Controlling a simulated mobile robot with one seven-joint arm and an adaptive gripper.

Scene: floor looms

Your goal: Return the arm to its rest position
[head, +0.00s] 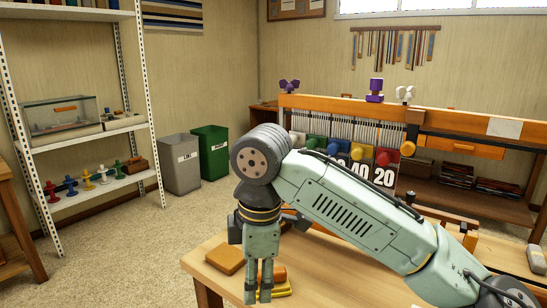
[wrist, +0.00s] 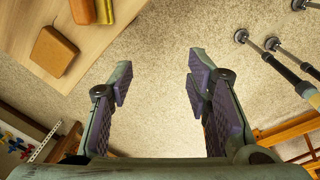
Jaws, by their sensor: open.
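My gripper (head: 258,292) points down in front of the near wooden table in the head view, at the end of my bent pale green arm. In the wrist view my gripper (wrist: 158,70) has its two purple-padded fingers wide apart. Nothing is between them except carpet far below. An orange-brown block (head: 225,260) lies on the table to the left of the gripper; it also shows in the wrist view (wrist: 53,51). Yellow bars (head: 283,288) lie partly hidden behind the fingers.
The near table (head: 207,264) is under and beside my arm. A loom (head: 340,107) with coloured knobs stands behind it. Grey (head: 181,165) and green (head: 211,153) bins stand at the wall, and a white metal shelf (head: 150,100) at left. Carpet (head: 120,240) between is clear.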

